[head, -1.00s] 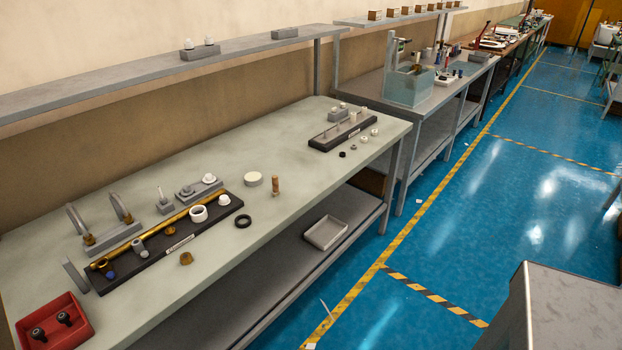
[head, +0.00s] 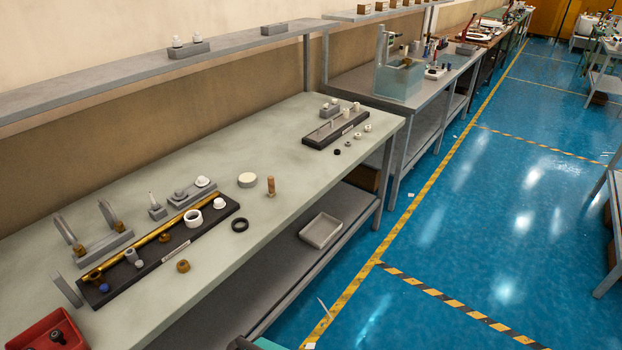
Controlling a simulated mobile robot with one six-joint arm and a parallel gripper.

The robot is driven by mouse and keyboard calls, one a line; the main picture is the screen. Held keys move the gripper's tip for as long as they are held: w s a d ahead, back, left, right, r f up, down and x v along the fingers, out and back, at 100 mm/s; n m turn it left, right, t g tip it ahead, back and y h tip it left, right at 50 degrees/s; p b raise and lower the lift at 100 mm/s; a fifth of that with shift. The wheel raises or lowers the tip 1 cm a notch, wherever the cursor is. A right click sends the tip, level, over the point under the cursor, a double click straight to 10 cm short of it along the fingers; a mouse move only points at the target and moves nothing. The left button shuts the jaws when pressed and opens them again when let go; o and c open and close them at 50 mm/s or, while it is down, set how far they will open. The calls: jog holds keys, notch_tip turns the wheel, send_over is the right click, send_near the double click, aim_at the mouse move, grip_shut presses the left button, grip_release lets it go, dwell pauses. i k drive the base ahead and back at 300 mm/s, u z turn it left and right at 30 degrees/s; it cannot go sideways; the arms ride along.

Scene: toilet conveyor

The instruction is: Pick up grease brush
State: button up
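A small upright piece with a brown wooden handle (head: 270,185) stands near the front edge of the pale workbench (head: 330,205). It looks like the grease brush, but its bristles cannot be made out. A round cream-topped tub (head: 247,180) stands just left of it, apart from it. My gripper is not in view.
A black ring (head: 240,225) and a brass nut (head: 183,266) lie near the front edge. A dark tray (head: 150,268) with a long brass rod lies to the left. A red bin (head: 35,333) is at lower left. The blue floor is open at right.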

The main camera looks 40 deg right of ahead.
aim_at(272, 192)
jog(key=z, duration=0.95)
jog(key=k, duration=1.05)
jog(key=i, duration=0.95)
jog(key=z, duration=0.1)
